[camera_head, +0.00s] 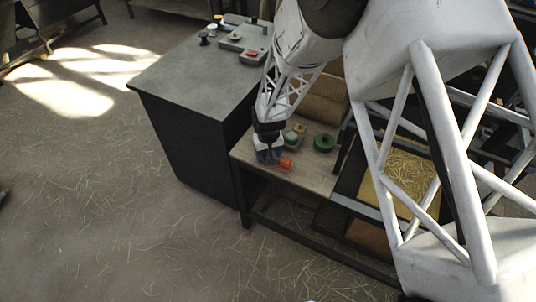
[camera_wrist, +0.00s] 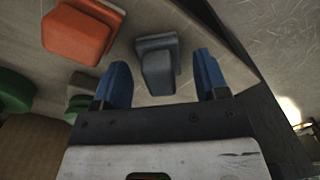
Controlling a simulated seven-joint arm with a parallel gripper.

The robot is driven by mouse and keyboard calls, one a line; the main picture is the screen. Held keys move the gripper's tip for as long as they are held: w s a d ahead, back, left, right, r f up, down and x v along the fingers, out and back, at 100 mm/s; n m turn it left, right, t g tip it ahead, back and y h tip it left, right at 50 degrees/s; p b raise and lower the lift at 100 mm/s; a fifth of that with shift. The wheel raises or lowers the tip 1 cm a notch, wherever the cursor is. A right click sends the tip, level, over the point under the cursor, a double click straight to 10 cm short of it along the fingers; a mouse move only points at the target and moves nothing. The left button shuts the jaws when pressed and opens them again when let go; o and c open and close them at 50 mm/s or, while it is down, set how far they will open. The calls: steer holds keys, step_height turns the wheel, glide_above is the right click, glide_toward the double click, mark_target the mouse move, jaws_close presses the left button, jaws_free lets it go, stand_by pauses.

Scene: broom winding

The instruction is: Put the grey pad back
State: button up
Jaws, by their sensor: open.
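The grey pad (camera_wrist: 157,68) is a small block with a wider base, seen in the wrist view on the light wooden bench top (camera_head: 300,176). My gripper (camera_wrist: 162,63) is open, its two blue fingers either side of the pad with visible gaps. The fingers do not appear to touch it. In the head view my gripper (camera_head: 268,158) is low over the front left part of the bench, and I cannot make out the grey pad clearly there. An orange pad (camera_wrist: 78,32) lies to the left of the grey one; it also shows in the head view (camera_head: 285,164).
A green round piece (camera_head: 324,143) and a smaller green-topped piece (camera_head: 294,138) stand behind on the bench. A dark cabinet (camera_head: 190,80) with small items adjoins at left. A straw-filled tray (camera_head: 408,175) is at right. Bare bench lies right of the orange pad.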

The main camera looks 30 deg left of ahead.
step_height(320, 180, up, 12)
stand_by(0.6)
steer(key=shift+f, duration=0.1)
stand_by(0.4)
steer(key=shift+d, duration=0.1)
steer(key=s+d+r+m+t, duration=0.1)
steer(key=d+r+m, duration=0.1)
steer(key=d+r, duration=1)
steer(key=d+r+m, duration=0.2)
steer(key=d+r, duration=0.7)
steer(key=d, duration=0.7)
steer(key=s+d+r+m, duration=0.2)
steer(key=s+d+r, duration=0.1)
steer(key=s+d, duration=0.7)
steer(key=s+d+r+m+t, duration=0.1)
steer(key=s+d+r+m, duration=0.2)
steer(key=s+d, duration=0.8)
steer(key=shift+s+d+r+t, duration=0.3)
steer(key=shift+d+r, duration=0.3)
steer(key=shift+r, duration=0.2)
